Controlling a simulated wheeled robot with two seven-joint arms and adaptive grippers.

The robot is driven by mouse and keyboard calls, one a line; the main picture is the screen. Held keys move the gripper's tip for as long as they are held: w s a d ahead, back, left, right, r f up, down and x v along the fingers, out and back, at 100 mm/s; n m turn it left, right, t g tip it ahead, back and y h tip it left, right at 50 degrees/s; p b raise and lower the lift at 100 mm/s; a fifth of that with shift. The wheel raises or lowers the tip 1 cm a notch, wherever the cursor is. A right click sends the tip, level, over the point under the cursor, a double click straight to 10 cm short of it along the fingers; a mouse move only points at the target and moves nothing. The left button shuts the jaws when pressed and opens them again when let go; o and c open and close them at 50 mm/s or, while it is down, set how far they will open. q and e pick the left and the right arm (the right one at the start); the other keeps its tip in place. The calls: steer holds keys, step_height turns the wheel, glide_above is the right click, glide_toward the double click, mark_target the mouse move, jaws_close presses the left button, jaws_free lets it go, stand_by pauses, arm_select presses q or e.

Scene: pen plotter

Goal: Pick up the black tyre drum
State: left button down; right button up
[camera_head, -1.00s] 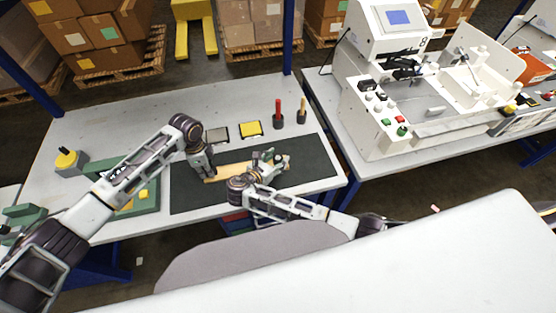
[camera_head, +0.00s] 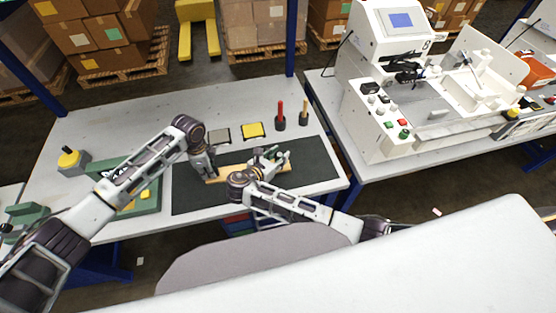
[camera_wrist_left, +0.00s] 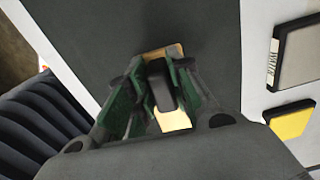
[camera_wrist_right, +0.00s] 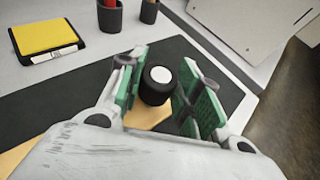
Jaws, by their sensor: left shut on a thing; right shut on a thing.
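The black tyre drum, a short black cylinder with a white round end (camera_wrist_right: 157,83), sits between the green-padded fingers of my right gripper (camera_wrist_right: 158,90), which is shut on it. The wooden board (camera_wrist_right: 147,116) shows beneath it; I cannot tell whether the drum touches the board. In the head view my right gripper (camera_head: 279,158) is over the right part of the board (camera_head: 235,168). My left gripper (camera_wrist_left: 157,92) is shut on a small black block (camera_wrist_left: 161,88) at the board's left end. The fingers partly hide that block, and it is hidden in the head view.
The board lies on a dark mat (camera_head: 315,162). Behind the mat are a grey pad (camera_head: 219,135), a yellow pad (camera_head: 253,130) and two dark cups holding a red tool (camera_head: 281,115) and a yellow tool (camera_head: 304,112). A white machine (camera_head: 385,75) stands on the right bench.

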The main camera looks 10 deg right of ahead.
mark_target(278, 157)
steer(key=shift+r, duration=3.45)
arm_select(q)
steer(key=c, duration=1.2)
jaws_free()
step_height(278, 157, up, 12)
steer(key=shift+f, duration=0.1)
arm_select(e)
steer(key=shift+s+f, duration=0.1)
